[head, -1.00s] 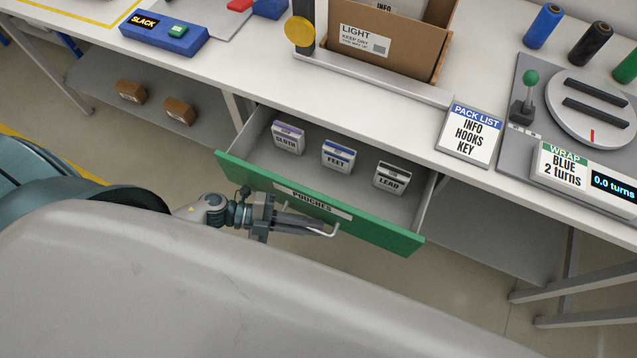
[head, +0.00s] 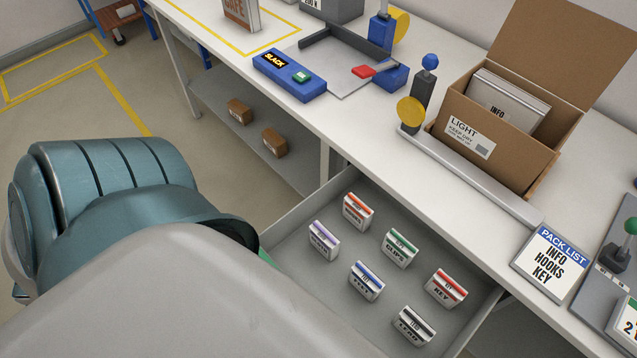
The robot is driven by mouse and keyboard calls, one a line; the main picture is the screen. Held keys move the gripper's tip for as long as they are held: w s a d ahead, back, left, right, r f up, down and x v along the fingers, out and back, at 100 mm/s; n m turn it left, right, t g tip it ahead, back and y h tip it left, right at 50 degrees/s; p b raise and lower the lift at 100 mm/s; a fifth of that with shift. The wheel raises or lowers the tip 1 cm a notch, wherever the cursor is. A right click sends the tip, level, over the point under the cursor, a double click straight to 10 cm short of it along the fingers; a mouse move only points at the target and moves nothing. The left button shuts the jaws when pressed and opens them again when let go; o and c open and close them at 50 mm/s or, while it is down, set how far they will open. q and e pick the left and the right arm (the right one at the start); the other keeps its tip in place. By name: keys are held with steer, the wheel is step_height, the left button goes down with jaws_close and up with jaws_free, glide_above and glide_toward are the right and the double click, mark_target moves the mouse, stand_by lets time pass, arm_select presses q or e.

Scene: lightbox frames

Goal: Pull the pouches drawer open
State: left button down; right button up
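The pouches drawer (head: 297,214) stands pulled out from under the white workbench, with two rows of labelled pouches in view. The back row holds an orange-topped pouch (head: 358,211), the green-topped CLIPS pouch (head: 400,248) and the red-topped KEY pouch (head: 446,288). The front row holds a purple-topped pouch (head: 324,240), the blue-topped FEET pouch (head: 366,281) and the black-topped LEAD pouch (head: 413,326). The drawer's green front is almost wholly hidden behind my own body. My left gripper is hidden too, and my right gripper is out of the picture.
On the workbench (head: 500,245) stand an open carton (head: 478,153) holding an INFO item, a pack list card (head: 551,262) and a blue SLACK box (head: 289,75). A lower shelf (head: 215,97) carries two small brown boxes. Floor is clear at the left.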

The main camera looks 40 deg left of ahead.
arm_select(q)
steer(key=shift+s, duration=0.4)
steer(key=c, duration=2.1)
jaws_free()
steer(key=shift+a, duration=0.1)
